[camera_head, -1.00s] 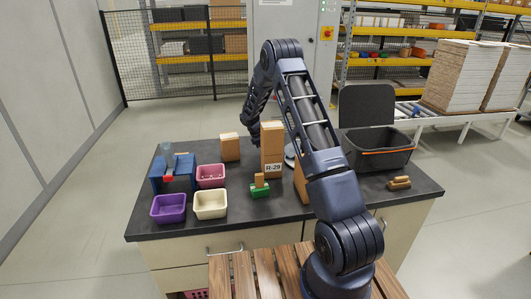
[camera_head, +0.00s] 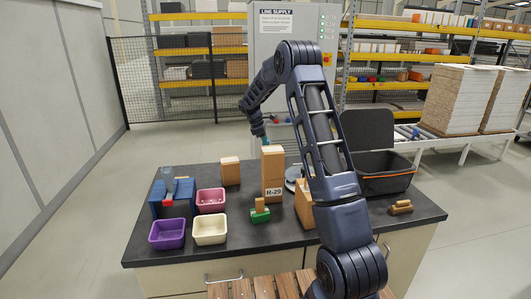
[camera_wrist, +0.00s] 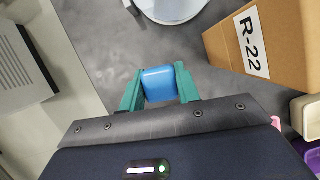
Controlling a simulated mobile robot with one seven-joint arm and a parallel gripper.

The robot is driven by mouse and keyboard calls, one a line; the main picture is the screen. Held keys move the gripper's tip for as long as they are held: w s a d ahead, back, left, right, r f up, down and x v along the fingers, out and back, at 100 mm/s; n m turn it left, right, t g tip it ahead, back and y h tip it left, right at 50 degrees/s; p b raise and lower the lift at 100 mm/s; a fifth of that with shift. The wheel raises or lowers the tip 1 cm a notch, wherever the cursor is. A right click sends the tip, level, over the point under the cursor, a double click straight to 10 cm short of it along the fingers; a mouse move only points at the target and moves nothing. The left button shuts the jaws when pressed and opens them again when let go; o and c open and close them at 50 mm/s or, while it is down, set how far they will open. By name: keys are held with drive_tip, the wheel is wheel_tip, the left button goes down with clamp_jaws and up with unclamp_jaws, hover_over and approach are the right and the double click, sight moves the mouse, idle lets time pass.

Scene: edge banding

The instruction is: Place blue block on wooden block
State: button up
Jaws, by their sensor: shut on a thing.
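In the wrist view, my gripper (camera_wrist: 158,88) has its teal fingers shut on a blue block (camera_wrist: 159,82). In the head view, my gripper (camera_head: 266,141) is beyond the tall box marked R-29, partly hidden by it, and the blue block cannot be made out. A small wooden block (camera_head: 260,204) stands upright on a green block (camera_head: 260,216) in front of that box. Small wooden pieces (camera_head: 400,207) lie at the right end of the counter. I cannot tell which is the task's wooden block.
The tall R-29 box (camera_head: 273,172) stands mid-counter (camera_head: 245,240), a shorter box (camera_head: 230,172) to its left. Purple (camera_head: 167,234), cream (camera_head: 209,230) and pink (camera_head: 210,200) bins stand beside a blue stand (camera_head: 174,198). A dark crate (camera_head: 383,176) is at right. The wrist view shows an R-22 box (camera_wrist: 275,45).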

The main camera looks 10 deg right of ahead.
drive_tip(key=shift+r, duration=0.5)
drive_tip(key=shift+a, duration=0.25)
drive_tip(key=a+r+n+t+y, duration=0.25)
drive_tip(key=a+n, duration=0.75)
drive_tip(key=a, duration=1.2)
drive_tip(key=a+r+n+t+y, duration=0.25)
drive_tip(key=a+n, duration=0.75)
drive_tip(key=a, duration=1.2)
drive_tip(key=shift+h, duration=0.3)
drive_tip(key=f, duration=1.9)
drive_tip(key=shift+d+f, duration=0.2)
drive_tip(key=shift+f, duration=0.15)
drive_tip(key=shift+f, duration=0.1)
drive_tip(key=o, duration=1)
drive_tip(key=shift+c, duration=0.2)
